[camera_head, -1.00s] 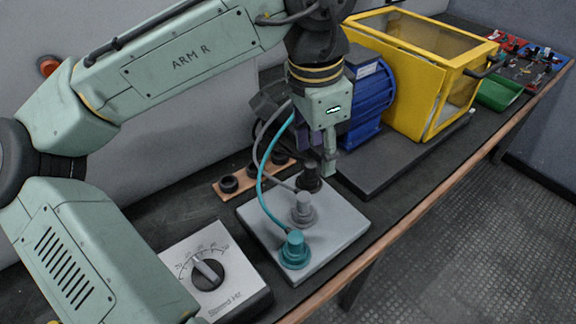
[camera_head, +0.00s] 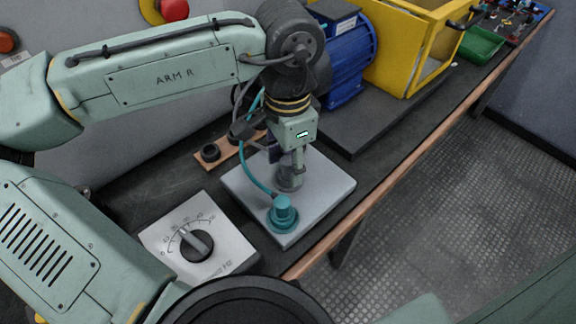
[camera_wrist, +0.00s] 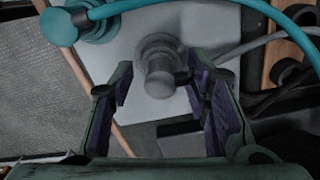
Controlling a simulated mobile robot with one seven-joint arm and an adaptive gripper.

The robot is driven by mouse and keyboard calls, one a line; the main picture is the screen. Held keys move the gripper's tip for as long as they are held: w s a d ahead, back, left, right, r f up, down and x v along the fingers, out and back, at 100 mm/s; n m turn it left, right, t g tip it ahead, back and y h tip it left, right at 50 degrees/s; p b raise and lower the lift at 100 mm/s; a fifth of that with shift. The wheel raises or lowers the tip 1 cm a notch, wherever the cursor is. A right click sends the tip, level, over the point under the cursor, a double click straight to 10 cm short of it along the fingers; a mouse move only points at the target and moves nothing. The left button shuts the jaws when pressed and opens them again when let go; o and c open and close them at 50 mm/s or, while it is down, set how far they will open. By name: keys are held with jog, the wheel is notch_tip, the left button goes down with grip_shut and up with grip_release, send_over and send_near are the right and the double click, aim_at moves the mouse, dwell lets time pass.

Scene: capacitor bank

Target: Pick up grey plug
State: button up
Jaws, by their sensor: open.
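The grey plug (camera_wrist: 160,65) stands on the light grey board (camera_head: 325,188), and a grey cable runs from it. In the wrist view it lies between and just beyond the tips of my gripper (camera_wrist: 158,88), which is open and empty. In the head view my gripper (camera_head: 296,172) points down at the grey plug (camera_head: 287,182) and hides part of it. I cannot tell whether the fingers touch it. The teal plug (camera_head: 283,215) with its teal cable stands nearer the board's front edge; it also shows in the wrist view (camera_wrist: 78,22). The black plug is hidden.
A dial box (camera_head: 197,238) stands left of the board. A blue motor (camera_head: 345,55) and a yellow frame box (camera_head: 405,50) stand behind it. The teal cable (camera_head: 250,165) passes close to my gripper. The wooden bench edge (camera_head: 375,205) is on the right.

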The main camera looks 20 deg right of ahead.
jog(key=shift+f, duration=0.2)
jog(key=shift+c, duration=0.6)
grip_shut()
